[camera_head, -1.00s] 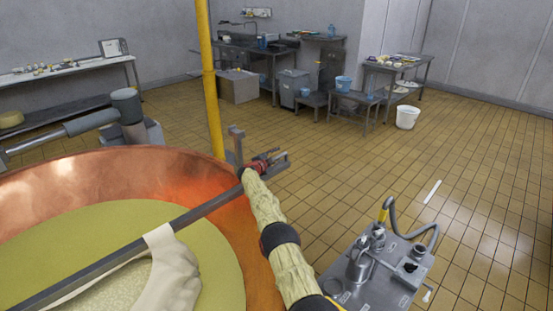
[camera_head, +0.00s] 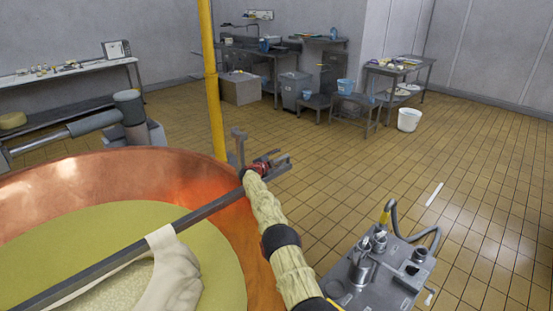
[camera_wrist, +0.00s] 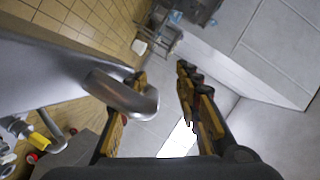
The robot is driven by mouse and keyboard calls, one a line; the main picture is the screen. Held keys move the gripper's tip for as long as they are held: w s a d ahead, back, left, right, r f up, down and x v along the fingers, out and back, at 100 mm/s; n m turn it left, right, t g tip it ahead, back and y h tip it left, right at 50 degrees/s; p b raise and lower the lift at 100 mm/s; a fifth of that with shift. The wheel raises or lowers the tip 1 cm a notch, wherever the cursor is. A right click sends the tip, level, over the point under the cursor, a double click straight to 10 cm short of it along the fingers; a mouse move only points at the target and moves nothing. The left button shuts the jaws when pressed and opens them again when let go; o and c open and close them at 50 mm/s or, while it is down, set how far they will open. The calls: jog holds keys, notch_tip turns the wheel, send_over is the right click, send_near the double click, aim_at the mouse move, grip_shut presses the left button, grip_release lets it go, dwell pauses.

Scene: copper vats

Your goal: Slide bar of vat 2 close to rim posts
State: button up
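The copper vat (camera_head: 215,174) fills the lower left of the head view, with pale yellow contents. A long grey bar (camera_head: 105,262) crosses above it, a whitish cloth (camera_head: 172,272) draped over it. A grey upright rim post (camera_head: 239,146) stands at the vat's far right edge, close beside the bar's end; whether they touch is unclear. My gripper (camera_head: 268,160) is at that end, outside the rim. In the wrist view its fingers (camera_wrist: 160,100) are apart. A rounded grey metal end (camera_wrist: 130,97) lies against or close to the left finger, with a gap to the right finger.
A grey machine with a hose (camera_head: 385,265) stands at the lower right. Tables, bins and a white bucket (camera_head: 409,119) stand at the back.

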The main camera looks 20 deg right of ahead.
jog(key=shift+s, duration=0.1)
jog(key=shift+v, duration=0.9)
jog(key=v, duration=0.9)
jog(key=shift+a+r, duration=0.1)
jog(key=shift+a, duration=0.4)
jog(key=shift+s+a, duration=0.1)
jog(key=shift+s, duration=0.1)
jog(key=shift+r, duration=0.1)
